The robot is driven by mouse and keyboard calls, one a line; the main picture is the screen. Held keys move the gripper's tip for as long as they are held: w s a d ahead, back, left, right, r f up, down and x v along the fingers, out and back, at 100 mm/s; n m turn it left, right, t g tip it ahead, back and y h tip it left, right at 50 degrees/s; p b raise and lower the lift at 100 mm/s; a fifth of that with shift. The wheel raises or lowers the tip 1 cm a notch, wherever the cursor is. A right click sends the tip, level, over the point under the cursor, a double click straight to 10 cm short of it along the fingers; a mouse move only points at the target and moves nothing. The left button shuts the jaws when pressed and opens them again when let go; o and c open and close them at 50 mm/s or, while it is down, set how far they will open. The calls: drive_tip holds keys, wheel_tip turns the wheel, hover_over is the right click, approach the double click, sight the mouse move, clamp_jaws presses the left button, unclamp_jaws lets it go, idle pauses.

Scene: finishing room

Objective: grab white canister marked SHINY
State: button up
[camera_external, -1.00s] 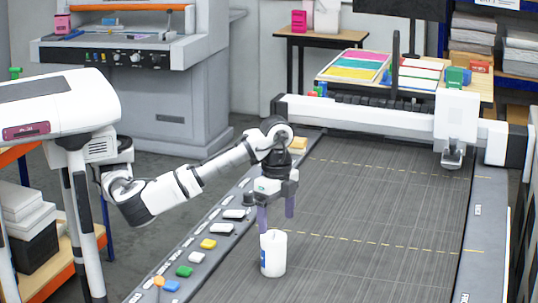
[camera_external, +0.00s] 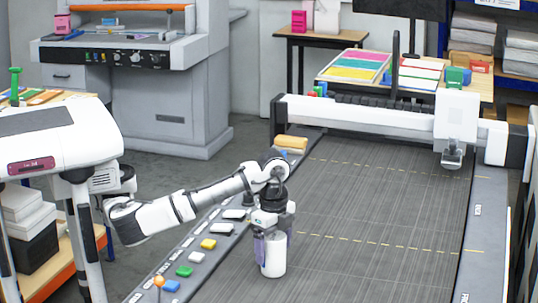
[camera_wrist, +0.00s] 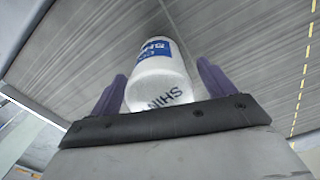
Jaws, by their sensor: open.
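The white canister (camera_external: 272,258) stands upright on the dark flat bed of the machine, near its front left side. In the wrist view the canister (camera_wrist: 162,72) shows a blue label and dark letters reading "SHIN", with the rest out of sight. My gripper (camera_external: 273,250) points down over the canister. Its purple fingers (camera_wrist: 160,85) are open, one on each side of the canister, with a visible gap on the right. Whether the left finger touches it I cannot tell.
The machine bed (camera_external: 380,210) is clear around the canister. Coloured buttons (camera_external: 208,244) line its left edge. A gantry with a white head (camera_external: 456,120) crosses the far end. A tan roll (camera_external: 291,142) lies at the far left corner.

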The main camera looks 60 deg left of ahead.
drive_tip(key=c, duration=1.2)
drive_tip(key=shift+r, duration=0.15)
drive_tip(key=shift+c, duration=0.2)
wheel_tip(320, 180, up, 20)
drive_tip(key=p, duration=2.1)
